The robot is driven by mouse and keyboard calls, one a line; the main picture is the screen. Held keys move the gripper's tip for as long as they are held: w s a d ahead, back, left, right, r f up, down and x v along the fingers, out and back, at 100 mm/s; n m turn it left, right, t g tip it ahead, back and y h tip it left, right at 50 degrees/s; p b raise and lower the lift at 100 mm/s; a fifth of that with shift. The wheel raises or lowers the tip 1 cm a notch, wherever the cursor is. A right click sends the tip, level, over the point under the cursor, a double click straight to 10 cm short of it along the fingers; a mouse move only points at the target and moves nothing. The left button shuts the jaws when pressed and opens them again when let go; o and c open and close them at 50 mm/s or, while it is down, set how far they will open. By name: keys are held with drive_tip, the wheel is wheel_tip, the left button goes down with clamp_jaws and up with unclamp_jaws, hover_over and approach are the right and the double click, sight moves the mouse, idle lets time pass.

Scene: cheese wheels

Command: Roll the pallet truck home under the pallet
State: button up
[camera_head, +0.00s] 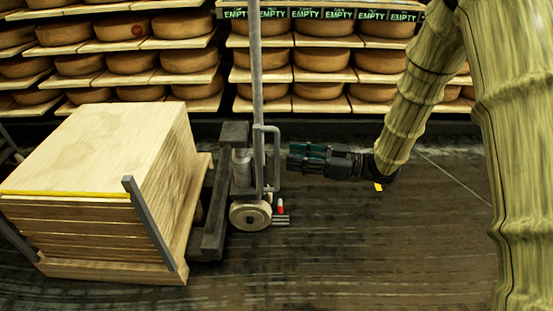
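The pallet truck (240,172) stands in the middle of the view, with a grey upright pole, a side loop handle (277,160) and a pale round wheel (250,214). Its dark frame (211,215) is close against the right side of the pallet (110,271), which carries a tall stack of pale boards (110,150). How far the forks reach under the pallet is hidden. My gripper (293,158) points left, with its tips just right of the loop handle. Whether it touches the handle or is open or shut cannot be made out.
Shelves with several cheese wheels (325,60) run along the back, with a row of green "EMPTY" signs (306,14). A small red and white item (280,207) shows beside the truck's wheel. The dark floor (370,250) is clear at front right.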

drive_tip(key=shift+w+a+b, duration=0.2)
drive_tip(key=shift+a+b, duration=0.1)
drive_tip(key=shift+a, duration=0.65)
drive_tip(key=shift+w+a+b, duration=0.15)
drive_tip(key=shift+a+b, duration=0.2)
drive_tip(key=shift+a, duration=0.55)
drive_tip(key=shift+w+a+b, duration=0.2)
drive_tip(key=shift+a+b, duration=0.1)
drive_tip(key=shift+a, duration=0.65)
clamp_jaws()
